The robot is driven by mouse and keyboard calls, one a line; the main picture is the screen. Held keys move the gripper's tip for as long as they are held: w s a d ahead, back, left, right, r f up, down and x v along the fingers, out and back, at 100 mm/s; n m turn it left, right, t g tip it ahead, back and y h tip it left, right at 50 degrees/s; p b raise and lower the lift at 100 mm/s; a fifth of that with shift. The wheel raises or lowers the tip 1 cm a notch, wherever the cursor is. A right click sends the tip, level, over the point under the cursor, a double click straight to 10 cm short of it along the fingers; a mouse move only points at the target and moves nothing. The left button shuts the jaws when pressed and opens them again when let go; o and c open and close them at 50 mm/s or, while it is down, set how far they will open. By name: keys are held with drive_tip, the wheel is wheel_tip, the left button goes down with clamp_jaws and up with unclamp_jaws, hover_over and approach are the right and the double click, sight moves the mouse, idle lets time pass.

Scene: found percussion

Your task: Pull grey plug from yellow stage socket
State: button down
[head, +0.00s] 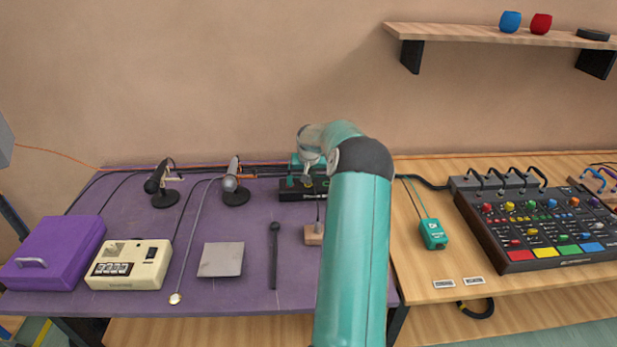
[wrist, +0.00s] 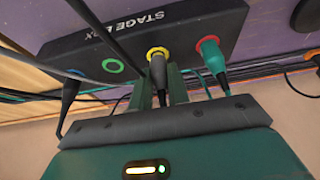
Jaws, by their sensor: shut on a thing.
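The black stage box (wrist: 120,45) fills the top of the wrist view, and in the head view (head: 290,196) it lies at the back of the purple table, partly hidden by my arm. Its yellow socket (wrist: 157,50) has the dark grey plug (wrist: 157,68) at it. The plug's front end meets the yellow ring; how deep it sits I cannot tell. My gripper (wrist: 161,88) is shut on the grey plug, with a finger on each side of it. In the head view my gripper (head: 307,178) is over the stage box, its fingers mostly hidden.
A teal plug (wrist: 212,60) sits in the red socket close beside my fingers. A dark plug (wrist: 70,90) is at the blue socket. The green socket (wrist: 113,65) is empty. Cables run along the wall. Microphones (head: 232,184) stand to the left.

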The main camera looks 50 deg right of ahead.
drive_tip(key=shift+r, duration=0.6)
drive_tip(key=shift+r, duration=0.25)
drive_tip(key=shift+r, duration=1.4)
